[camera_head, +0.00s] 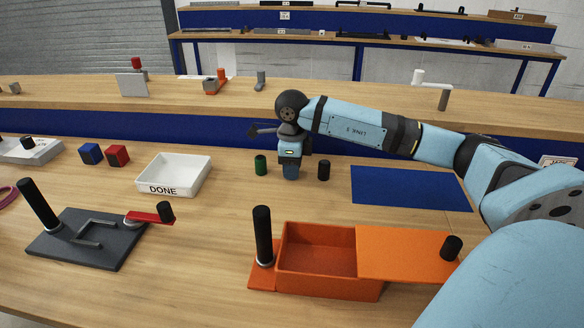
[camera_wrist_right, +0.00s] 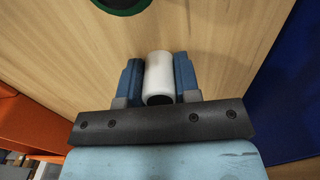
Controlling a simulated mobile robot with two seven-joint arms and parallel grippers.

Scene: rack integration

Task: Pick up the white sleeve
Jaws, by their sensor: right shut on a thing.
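The white sleeve (camera_wrist_right: 159,72) shows in the right wrist view as a short white cylinder with a dark opening at its near end. It sits between the two blue fingers of my right gripper (camera_wrist_right: 158,80), which are shut on it. In the head view my right gripper (camera_head: 291,170) points down at the table between a green cylinder (camera_head: 261,165) and a black cylinder (camera_head: 323,170). The sleeve is hidden there behind the fingers. I cannot tell whether it touches the table. My left gripper is not in view.
An orange box (camera_head: 285,275) with a sliding lid (camera_head: 400,252) and black post stands in front. A blue mat (camera_head: 410,188) lies to the right. The white DONE tray (camera_head: 174,175), a dark fixture (camera_head: 80,245) and blue and red cubes (camera_head: 117,155) are to the left.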

